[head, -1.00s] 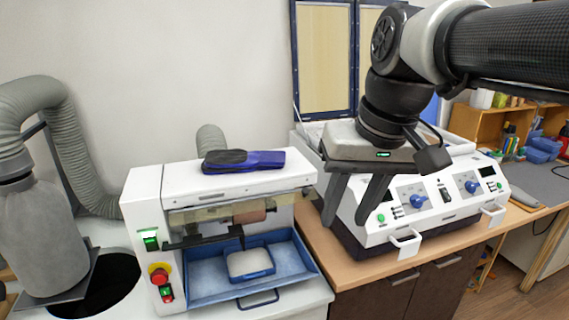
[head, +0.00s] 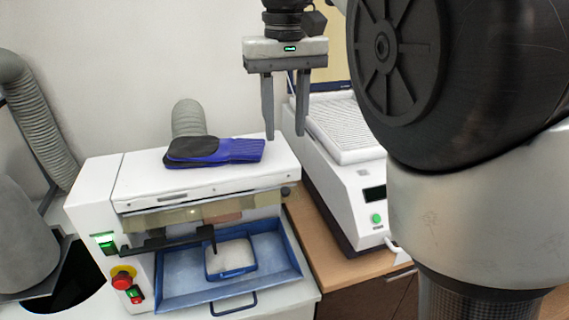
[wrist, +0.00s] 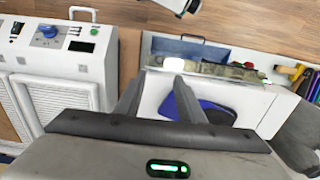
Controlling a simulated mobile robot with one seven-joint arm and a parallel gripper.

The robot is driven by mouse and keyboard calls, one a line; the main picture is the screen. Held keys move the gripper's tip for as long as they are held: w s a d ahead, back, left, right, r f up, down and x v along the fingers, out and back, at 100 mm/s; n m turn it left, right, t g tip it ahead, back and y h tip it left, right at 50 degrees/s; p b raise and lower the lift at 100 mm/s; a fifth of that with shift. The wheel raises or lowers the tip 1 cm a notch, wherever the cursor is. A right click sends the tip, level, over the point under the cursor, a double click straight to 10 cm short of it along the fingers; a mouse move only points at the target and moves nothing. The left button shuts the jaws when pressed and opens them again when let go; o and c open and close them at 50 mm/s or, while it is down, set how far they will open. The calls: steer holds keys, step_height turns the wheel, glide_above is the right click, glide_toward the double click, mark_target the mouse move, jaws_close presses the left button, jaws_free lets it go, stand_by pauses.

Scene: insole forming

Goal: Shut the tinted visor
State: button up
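The tinted visor (head: 170,218) is a see-through yellowish strip across the front of the white machine (head: 90,200), above its blue tray (head: 180,290). A brownish roller shows through it. In the wrist view the visor (wrist: 205,68) runs along the machine's front edge, partly behind a fingertip. My gripper (head: 284,136) points down with its two fingers apart and nothing between them. It hangs near the right end of the machine's top, behind the visor and apart from it. The fingers (wrist: 157,80) also show apart in the wrist view.
A white pad in a blue frame (head: 230,258) sits in the tray. A white two-plate unit (head: 340,190) stands close on the right, partly hidden by my arm. A grey hose (head: 35,120) is at left.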

mark_target(285, 189)
step_height(285, 189, down, 14)
steer(key=shift+w+r+b, duration=0.1)
steer(key=shift+r+b, duration=0.15)
steer(key=shift+b, duration=0.05)
steer(key=shift+c, duration=0.4)
jaws_close()
